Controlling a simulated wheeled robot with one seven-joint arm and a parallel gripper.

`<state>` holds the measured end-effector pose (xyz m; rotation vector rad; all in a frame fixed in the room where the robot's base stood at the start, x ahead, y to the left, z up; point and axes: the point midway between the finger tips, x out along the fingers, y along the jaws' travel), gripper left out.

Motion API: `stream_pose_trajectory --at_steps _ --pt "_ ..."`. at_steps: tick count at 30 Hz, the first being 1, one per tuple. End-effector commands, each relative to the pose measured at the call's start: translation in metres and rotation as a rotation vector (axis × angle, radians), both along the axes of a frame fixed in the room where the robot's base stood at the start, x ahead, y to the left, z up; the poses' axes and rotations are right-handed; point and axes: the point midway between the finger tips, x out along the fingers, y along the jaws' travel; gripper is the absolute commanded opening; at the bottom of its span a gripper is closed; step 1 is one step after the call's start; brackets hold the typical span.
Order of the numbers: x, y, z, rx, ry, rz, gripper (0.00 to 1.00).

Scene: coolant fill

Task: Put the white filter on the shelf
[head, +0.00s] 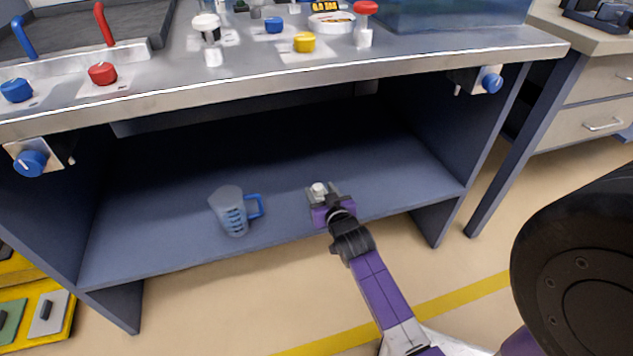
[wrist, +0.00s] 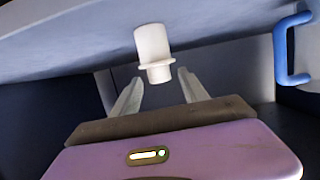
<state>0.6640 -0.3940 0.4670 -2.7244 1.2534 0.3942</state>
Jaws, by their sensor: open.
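The white filter (head: 319,187) is at the tip of my gripper (head: 323,193), over the lower shelf (head: 160,251) under the workbench. In the wrist view the filter (wrist: 152,45) is a short white cylinder with a wider collar. It sits at and just beyond the two fingertips of my gripper (wrist: 160,77), which are spread apart with gaps showing beside it. Its far end meets the blue-grey surface in that view. Whether it rests fully on the shelf is hard to tell.
A clear measuring jug (head: 231,212) with a blue handle stands on the shelf left of my gripper; its handle (wrist: 281,50) shows in the wrist view. The bench top (head: 420,62) overhangs the shelf. The shelf's right part is clear.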

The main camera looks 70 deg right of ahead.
Motion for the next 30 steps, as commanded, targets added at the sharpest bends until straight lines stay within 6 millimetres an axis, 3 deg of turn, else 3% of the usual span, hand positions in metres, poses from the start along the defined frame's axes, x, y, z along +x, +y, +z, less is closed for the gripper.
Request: stream_pose_trajectory --at_steps 9,14,17,20,23,27,30 --pt "-0.034 0.039 0.016 0.000 0.000 0.000 0.52" --pt "-0.039 0.049 0.018 0.000 -0.001 0.006 0.52" --pt "-0.040 0.074 0.016 0.002 0.002 0.045 0.52" --pt "-0.043 0.120 0.015 0.004 0.004 0.126 0.52" --pt "-0.054 0.180 0.020 0.005 0.004 0.237 0.52" --pt "-0.081 0.255 0.037 0.004 0.002 0.393 0.52" --pt "-0.105 0.299 0.056 0.003 -0.001 0.501 0.52"
